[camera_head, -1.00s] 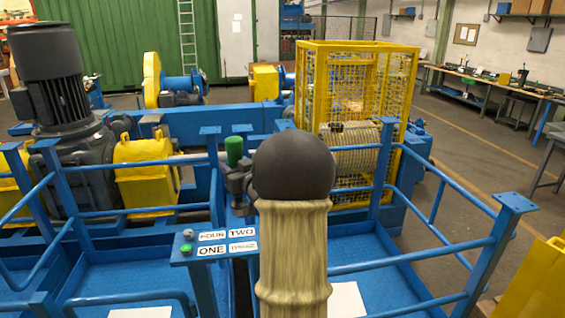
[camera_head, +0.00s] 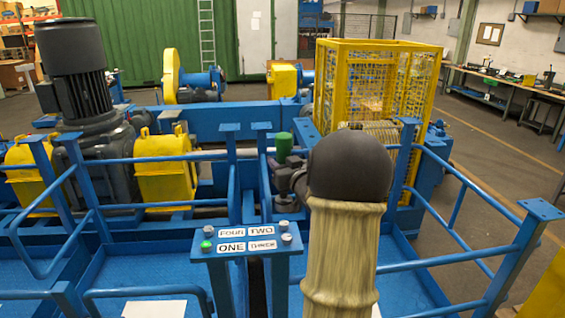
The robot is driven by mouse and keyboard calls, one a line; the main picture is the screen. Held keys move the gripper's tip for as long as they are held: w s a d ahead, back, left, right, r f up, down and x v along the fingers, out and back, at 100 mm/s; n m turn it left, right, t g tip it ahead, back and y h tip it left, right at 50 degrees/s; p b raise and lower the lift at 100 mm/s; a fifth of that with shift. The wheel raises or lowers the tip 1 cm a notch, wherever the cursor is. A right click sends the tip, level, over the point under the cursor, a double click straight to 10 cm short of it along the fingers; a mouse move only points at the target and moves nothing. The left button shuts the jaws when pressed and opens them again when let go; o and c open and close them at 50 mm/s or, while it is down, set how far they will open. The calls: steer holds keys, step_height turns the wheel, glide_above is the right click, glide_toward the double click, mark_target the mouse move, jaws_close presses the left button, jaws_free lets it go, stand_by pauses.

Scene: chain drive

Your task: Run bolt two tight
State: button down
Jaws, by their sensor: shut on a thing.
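The blue panel (camera_head: 245,256) bears labels FOUR, TWO, ONE and THREE. Bolt two (camera_head: 283,226) is a small grey head right of the TWO label. A grey bolt (camera_head: 286,239) sits by THREE, another (camera_head: 208,230) by FOUR, and a green-topped one (camera_head: 206,245) by ONE. My gripper (camera_head: 279,172) is dark and partly hidden behind my arm's round joint. It is shut on a green-topped tool (camera_head: 284,146), upright, above and behind bolt two in the picture. The tool's lower end cannot be made out.
Blue railings (camera_head: 450,257) surround the panel. A yellow mesh cage (camera_head: 366,90) stands behind at right. A large dark motor (camera_head: 75,70) and a yellow guard (camera_head: 164,170) stand at left. My arm covers the space right of the panel.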

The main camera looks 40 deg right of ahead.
steer(key=shift+r, duration=0.1)
steer(key=shift+f+b, duration=2.8)
steer(key=shift+b, duration=0.05)
steer(key=shift+s+f+b, duration=0.1)
steer(key=shift+f+b, duration=1.35)
steer(key=shift+b, duration=0.1)
steer(key=shift+s+f, duration=0.1)
steer(key=shift+f, duration=0.4)
stand_by(0.7)
